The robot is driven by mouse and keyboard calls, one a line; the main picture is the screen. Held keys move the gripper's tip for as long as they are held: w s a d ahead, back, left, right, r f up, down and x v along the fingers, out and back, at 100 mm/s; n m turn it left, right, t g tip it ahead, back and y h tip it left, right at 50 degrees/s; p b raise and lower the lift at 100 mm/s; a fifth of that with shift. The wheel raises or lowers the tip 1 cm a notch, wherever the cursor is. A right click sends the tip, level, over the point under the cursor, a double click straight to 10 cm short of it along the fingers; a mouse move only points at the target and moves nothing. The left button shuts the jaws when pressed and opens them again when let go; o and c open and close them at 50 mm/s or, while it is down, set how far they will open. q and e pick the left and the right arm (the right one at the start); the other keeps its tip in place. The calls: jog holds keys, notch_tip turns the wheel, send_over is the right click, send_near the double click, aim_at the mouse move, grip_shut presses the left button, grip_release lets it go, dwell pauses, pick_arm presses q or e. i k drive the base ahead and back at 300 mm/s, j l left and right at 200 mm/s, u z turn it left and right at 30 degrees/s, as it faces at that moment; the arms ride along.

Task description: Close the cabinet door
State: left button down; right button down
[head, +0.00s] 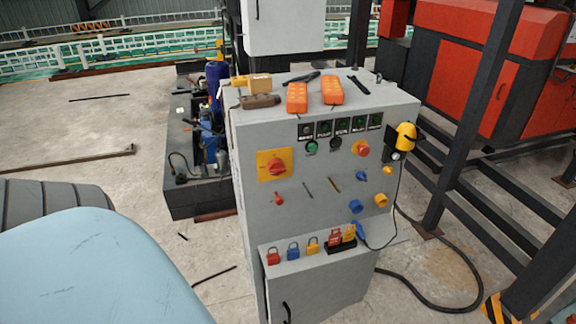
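A grey control cabinet (325,190) stands upright in the middle of the head view. Its lower front door (325,292) has a black handle (286,312) near the left side. The bottom of the door is cut off by the frame edge. The door looks about flush with the cabinet, but I cannot tell whether it is fully shut. A white cabinet (284,26) with a dark handle stands behind, cut off at the top. Neither of my grippers is in view.
Two orange pendants (297,97) and other tools lie on the cabinet top. Padlocks (292,251) sit on the front ledge. A black cable (430,304) runs along the floor at right, near dark steel posts (478,110). Floor at left (120,155) is mostly clear.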

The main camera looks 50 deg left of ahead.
aim_at(313, 296)
jog(key=u, duration=1.15)
jog(key=k+u, duration=0.15)
jog(key=u, duration=0.2)
jog(key=k+u, duration=0.15)
jog(key=u, duration=0.2)
jog(key=k+u, duration=0.2)
jog(key=u, duration=0.15)
jog(key=k+j, duration=0.15)
jog(key=k, duration=0.1)
